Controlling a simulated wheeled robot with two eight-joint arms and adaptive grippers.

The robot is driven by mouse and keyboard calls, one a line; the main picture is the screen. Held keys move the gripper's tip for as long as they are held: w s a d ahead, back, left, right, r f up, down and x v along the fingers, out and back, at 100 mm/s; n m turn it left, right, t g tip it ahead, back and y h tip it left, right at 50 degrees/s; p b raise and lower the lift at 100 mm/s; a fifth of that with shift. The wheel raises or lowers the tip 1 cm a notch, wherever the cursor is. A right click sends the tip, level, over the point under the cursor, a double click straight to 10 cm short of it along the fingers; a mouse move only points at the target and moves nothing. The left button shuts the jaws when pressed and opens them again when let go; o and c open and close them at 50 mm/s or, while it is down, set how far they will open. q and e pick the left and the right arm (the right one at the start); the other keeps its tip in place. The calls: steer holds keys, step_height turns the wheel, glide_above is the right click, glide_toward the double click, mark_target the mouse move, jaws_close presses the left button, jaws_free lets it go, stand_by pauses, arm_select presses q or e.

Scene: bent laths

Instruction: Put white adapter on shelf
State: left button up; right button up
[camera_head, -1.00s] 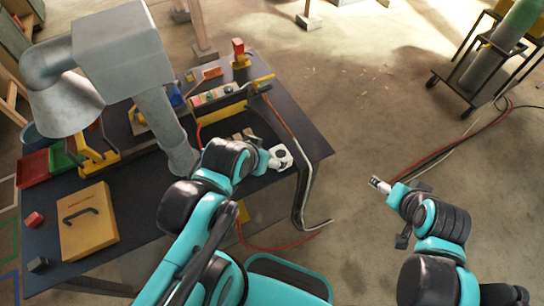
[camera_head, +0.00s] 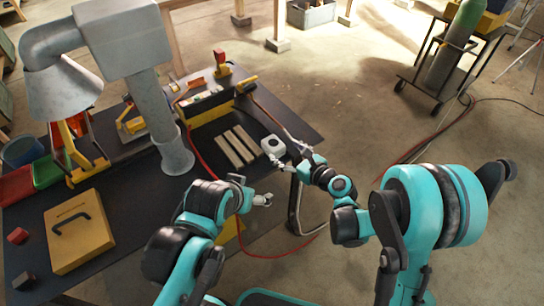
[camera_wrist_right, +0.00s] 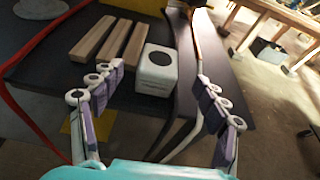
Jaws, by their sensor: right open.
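The white adapter (camera_head: 272,146), a white block with a round dark hole in its top, stands on the dark workbench (camera_head: 122,215) near its front right edge. It also shows in the right wrist view (camera_wrist_right: 155,78), ahead of and between my spread fingers. My right gripper (camera_head: 287,161) is open and close beside the adapter, with nothing held; its fingers show in the wrist view (camera_wrist_right: 158,98). My left gripper (camera_head: 262,200) is at the bench's front edge, apart from the adapter, too small to read. I cannot make out which surface is the shelf.
Several wooden laths (camera_head: 237,147) lie left of the adapter. A bent metal pipe (camera_head: 294,205) and a red cable are close to my right gripper. A grey duct (camera_head: 172,140) and a yellow box (camera_head: 78,232) stand further left. A gas bottle trolley (camera_head: 440,70) is at upper right.

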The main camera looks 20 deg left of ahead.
mark_target(273, 145)
steer(key=shift+a+f, duration=0.3)
steer(key=shift+f, duration=0.05)
steer(key=b+x, duration=0.1)
steer(key=x, duration=0.1)
steer(key=shift+w+a+f, duration=0.15)
steer(key=shift+w+a, duration=0.05)
steer(key=shift+w, duration=0.05)
steer(key=b+x, duration=0.1)
steer(key=x, duration=0.1)
steer(key=b+x, duration=0.1)
steer(key=x, duration=0.1)
steer(key=shift+w+f, duration=0.15)
steer(key=shift+f, duration=0.2)
steer(key=shift+w+a, duration=0.15)
steer(key=shift+a, duration=0.05)
steer(key=shift+r, duration=0.15)
steer(key=c, duration=1.3)
